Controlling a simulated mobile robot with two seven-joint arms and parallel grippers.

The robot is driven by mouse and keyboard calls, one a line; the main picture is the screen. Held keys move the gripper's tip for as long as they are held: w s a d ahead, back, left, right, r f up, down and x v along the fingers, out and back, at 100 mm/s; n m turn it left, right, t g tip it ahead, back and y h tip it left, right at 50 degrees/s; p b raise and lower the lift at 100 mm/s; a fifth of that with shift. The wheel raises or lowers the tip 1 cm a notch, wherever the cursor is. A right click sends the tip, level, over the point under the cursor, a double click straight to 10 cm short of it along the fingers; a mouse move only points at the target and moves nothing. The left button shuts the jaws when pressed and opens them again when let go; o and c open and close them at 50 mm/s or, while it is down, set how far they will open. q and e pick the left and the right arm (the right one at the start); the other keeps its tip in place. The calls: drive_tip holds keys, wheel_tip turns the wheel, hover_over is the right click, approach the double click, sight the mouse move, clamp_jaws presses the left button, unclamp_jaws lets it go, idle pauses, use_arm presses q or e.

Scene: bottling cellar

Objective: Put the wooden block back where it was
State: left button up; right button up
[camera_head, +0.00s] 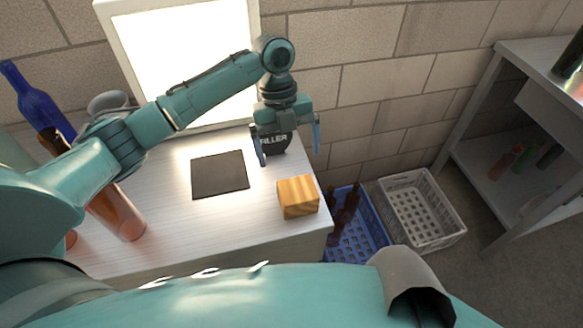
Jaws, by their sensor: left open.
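The wooden block (298,197) is a yellow-orange cube with visible grain. It sits on the light worktop (244,231) near its right front corner. A dark square mat (219,174) lies flat and empty on the worktop, left of the block. My left gripper (290,154) hangs above the back right of the worktop, behind the block in the picture. Its two blue fingers are spread apart with no block between them. A dark round object with pale lettering (275,143) shows behind and between the fingers, and its lower part is partly hidden. My right gripper is not in view.
An orange-brown bottle (118,212) and a blue bottle (42,100) stand at the left, partly hidden by my arm. A blue crate (362,232) with dark bottles and an empty white crate (427,213) stand right of the worktop. A shelf unit (476,164) stands far right.

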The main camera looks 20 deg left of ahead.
use_arm(q)
drive_tip(key=shift+v, duration=2.1)
